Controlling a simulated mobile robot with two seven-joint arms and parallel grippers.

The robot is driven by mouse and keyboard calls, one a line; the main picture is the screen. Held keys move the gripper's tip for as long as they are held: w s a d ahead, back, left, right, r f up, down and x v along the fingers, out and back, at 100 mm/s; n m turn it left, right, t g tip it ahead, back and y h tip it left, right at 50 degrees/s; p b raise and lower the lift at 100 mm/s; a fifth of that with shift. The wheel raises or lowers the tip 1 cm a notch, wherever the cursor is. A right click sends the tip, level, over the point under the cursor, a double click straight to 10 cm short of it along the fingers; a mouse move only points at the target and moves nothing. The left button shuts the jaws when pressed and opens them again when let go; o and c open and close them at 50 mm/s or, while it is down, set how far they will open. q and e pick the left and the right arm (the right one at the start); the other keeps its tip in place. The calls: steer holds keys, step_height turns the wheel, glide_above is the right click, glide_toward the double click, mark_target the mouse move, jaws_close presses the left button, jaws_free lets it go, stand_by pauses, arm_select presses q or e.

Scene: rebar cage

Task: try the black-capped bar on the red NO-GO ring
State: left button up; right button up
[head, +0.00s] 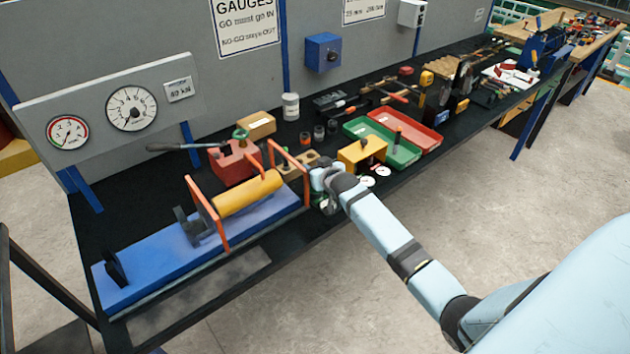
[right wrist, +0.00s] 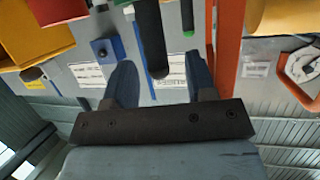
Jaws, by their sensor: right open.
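In the right wrist view, which is upside down, the black-capped bar (right wrist: 152,35) shows as a dark upright cylinder. My right gripper (right wrist: 160,85) is open, with one finger on each side of the bar's end and gaps to both. In the head view my right gripper (head: 325,178) is at the wooden rack (head: 298,165), beside the orange frame, and hides the bars there. Two small white discs, one with red marks (head: 383,171) and one with green (head: 367,181), lie in front of the yellow block. I cannot tell whether either is the NO-GO ring. My left gripper is not in view.
A green-tipped bar (right wrist: 188,20) stands close to the black one. An orange upright (head: 292,170) is just left of my gripper. The yellow block (head: 355,157), green tray (head: 370,128) and red tray (head: 425,138) are to the right. The blue press base (head: 160,265) fills the left.

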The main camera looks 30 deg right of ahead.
jaws_close()
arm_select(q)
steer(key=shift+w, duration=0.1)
arm_select(e)
steer(key=shift+r, duration=0.15)
